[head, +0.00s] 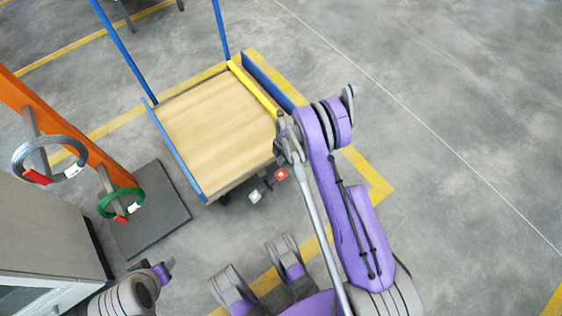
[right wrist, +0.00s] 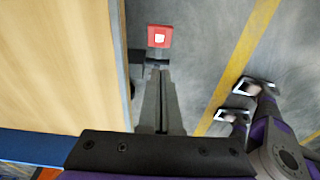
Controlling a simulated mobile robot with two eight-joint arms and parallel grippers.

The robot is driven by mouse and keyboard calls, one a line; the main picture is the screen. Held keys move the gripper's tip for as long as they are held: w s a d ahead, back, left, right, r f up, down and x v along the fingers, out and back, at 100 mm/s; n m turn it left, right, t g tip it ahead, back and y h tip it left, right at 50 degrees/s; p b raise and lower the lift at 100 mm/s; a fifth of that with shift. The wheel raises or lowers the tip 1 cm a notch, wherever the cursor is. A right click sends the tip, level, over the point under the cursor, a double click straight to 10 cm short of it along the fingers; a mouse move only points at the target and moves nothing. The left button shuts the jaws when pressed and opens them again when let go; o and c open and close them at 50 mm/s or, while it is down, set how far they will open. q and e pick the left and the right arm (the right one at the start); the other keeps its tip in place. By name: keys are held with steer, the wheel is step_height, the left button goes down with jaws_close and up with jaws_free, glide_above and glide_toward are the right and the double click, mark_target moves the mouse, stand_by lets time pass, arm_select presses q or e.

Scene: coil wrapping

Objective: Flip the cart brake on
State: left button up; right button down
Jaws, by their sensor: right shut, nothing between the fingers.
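The cart (head: 215,125) has a pale wooden deck and blue edges and posts. A small red brake pedal (head: 281,174) shows just beyond its near right corner, and it shows with a white mark in the right wrist view (right wrist: 159,37). A pale grey pedal (head: 255,196) sits to its left. My right gripper (right wrist: 158,66) is shut and empty beside the deck edge, its tips just short of the red pedal in the picture. In the head view the gripper (head: 284,155) is partly hidden by its own arm. My left gripper is not clearly seen.
An orange post (head: 65,125) on the left carries a grey coil (head: 45,150) and a green coil (head: 121,203) on hooks, above a dark base plate (head: 150,215). A grey cabinet (head: 45,235) stands lower left. The floor at right is clear.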

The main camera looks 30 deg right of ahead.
steer(key=b, duration=0.3)
glide_toward(281, 175)
steer(key=f, duration=0.1)
steer(key=a+f, duration=0.1)
steer(key=f, duration=0.3)
steer(key=shift+a+f, duration=0.15)
steer(key=shift+a, duration=0.2)
steer(key=shift+d+f, duration=0.2)
steer(key=shift+f, duration=0.35)
arm_select(q)
steer(key=x, duration=0.2)
steer(key=shift+f, duration=0.45)
arm_select(e)
steer(key=shift+s+d+f, duration=0.1)
steer(key=shift+d, duration=0.05)
